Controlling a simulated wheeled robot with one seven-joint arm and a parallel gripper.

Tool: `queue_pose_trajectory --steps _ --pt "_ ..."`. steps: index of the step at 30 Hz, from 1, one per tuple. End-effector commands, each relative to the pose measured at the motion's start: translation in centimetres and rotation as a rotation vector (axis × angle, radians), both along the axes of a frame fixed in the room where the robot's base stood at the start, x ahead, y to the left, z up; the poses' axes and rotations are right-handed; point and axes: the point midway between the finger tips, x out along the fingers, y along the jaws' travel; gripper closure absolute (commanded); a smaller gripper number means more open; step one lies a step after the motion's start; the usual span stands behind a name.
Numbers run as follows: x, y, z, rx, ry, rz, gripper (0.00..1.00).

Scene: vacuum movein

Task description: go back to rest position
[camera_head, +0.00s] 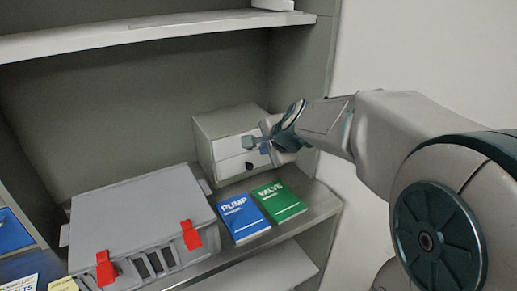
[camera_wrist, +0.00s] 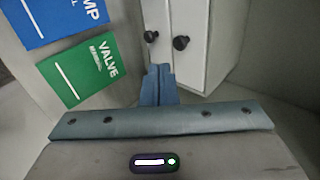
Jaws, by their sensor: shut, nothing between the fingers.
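My gripper (camera_head: 256,143) is in front of the small white drawer unit (camera_head: 217,124) on the shelf, in the head view. In the wrist view its blue-grey fingers (camera_wrist: 159,84) are together with nothing between them. The drawer unit (camera_wrist: 190,15) shows two dark knobs in the wrist view, just beyond the fingertips. Its drawers look closed. I cannot tell whether the fingertips touch the unit. My arm reaches in from the right of the head view.
A blue PUMP book (camera_head: 243,218) and a green VALVE book (camera_head: 279,201) lie on the shelf (camera_head: 318,206) below my gripper. A grey case (camera_head: 140,217) with red latches stands left of them. An upper shelf board (camera_head: 150,32) runs overhead. The right side wall (camera_head: 305,70) is close.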

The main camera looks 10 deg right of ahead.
Motion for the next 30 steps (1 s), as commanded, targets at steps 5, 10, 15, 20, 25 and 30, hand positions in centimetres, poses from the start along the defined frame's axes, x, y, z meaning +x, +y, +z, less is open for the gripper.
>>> queue_pose_trajectory --steps 5,10,15,20,25,30 --pt "-1.9 -0.8 2.1 0.0 -0.003 -0.004 1.0" --pt "-2.9 -0.9 2.9 -0.002 0.001 0.001 1.0" --pt "-6.3 -0.5 2.1 -0.135 0.038 0.152 1.0" --pt "-13.5 -0.6 -0.6 -0.431 0.129 0.511 1.0" --pt "-20.2 -1.9 -3.2 -0.688 0.233 0.868 1.0" --pt "-23.5 -3.0 -4.5 -0.804 0.294 1.053 1.0"
